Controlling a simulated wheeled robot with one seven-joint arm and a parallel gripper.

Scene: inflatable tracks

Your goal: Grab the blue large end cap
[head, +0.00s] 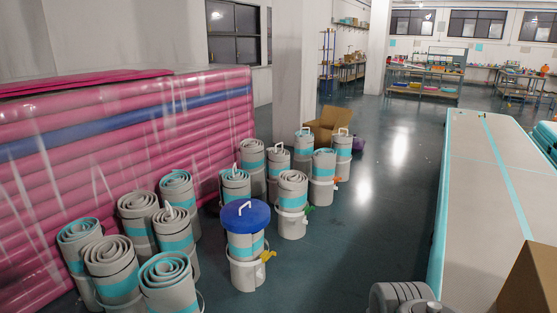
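The blue large end cap (244,218) is a round blue lid in the middle foreground of the head view. It sits on top of an upright grey and turquoise roll (246,243), wider than the roll. A small white handle shows on its top. The roll stands in a white bucket (247,273) with a yellow tap at its right side. My gripper is not in view.
Several upright grey and turquoise rolls (175,240) crowd left of and behind the cap. A pink inflatable (120,130) lines the left. A long grey inflatable track (490,190) lies right. Open floor (370,210) is between; a cardboard box (333,122) stands behind.

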